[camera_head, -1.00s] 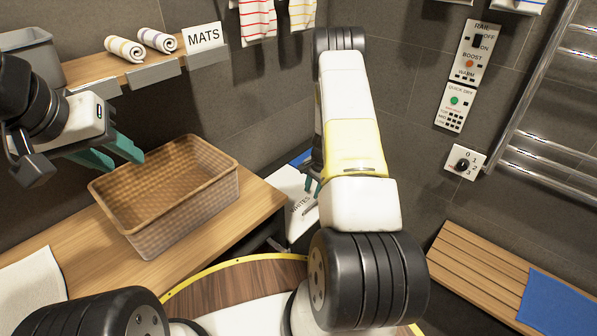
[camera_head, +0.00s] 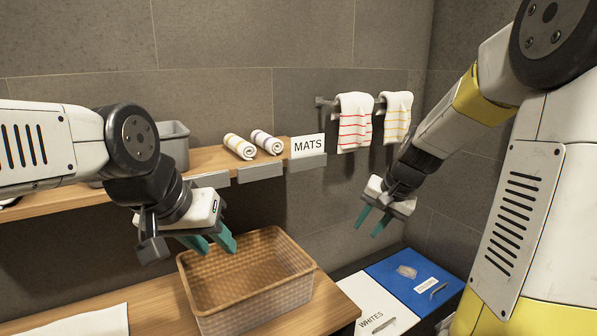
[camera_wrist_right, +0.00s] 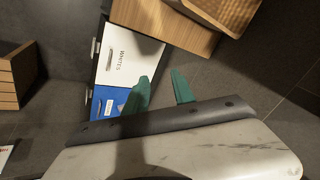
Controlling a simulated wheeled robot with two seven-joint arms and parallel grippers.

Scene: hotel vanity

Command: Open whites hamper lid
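The whites hamper's white lid (camera_head: 366,322), marked WHITES, lies flat at the bottom of the head view, partly cut off, with a thin handle on it. It also shows in the right wrist view (camera_wrist_right: 125,62), apparently shut. A blue lid (camera_head: 412,270) with a label and a handle is beside it; it also shows in the right wrist view (camera_wrist_right: 103,100). My right gripper (camera_head: 373,222) is open and empty, above and apart from the lids. My left gripper (camera_head: 219,241) is open and empty above the wicker basket's rear.
A wicker basket (camera_head: 202,299) stands on the wooden counter (camera_head: 328,304), left of the lids. A shelf (camera_head: 205,165) above holds rolled towels (camera_head: 240,146), a grey bin (camera_head: 173,145) and a MATS sign (camera_head: 308,146). Striped towels (camera_head: 355,120) hang on the wall behind my right gripper.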

